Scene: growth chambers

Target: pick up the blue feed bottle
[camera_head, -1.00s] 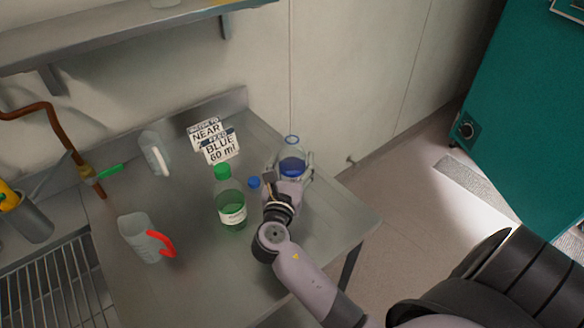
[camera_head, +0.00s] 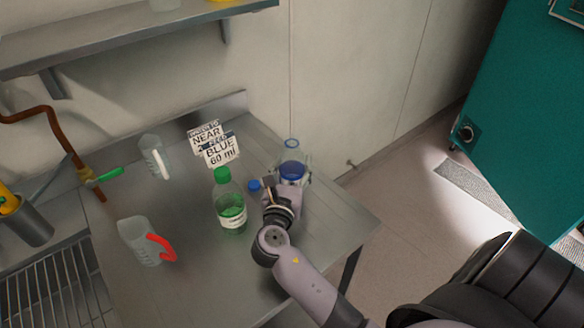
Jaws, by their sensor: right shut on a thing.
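The blue feed bottle (camera_head: 291,171) is a clear bottle with blue liquid in it. It stands upright near the right side of the steel bench, close to the wall, and its top looks open. My right gripper (camera_head: 291,181) is shut on it from the near side. The gripper and wrist hide the bottle's lower part, so I cannot tell whether its base touches the bench. A small blue cap (camera_head: 254,185) lies just left of the wrist. My left gripper is not in view.
A green bottle (camera_head: 230,205) stands left of my wrist. Signs (camera_head: 218,150) stand behind it, one reading "BLUE 60 ml". The bench's front right (camera_head: 325,225) is clear.

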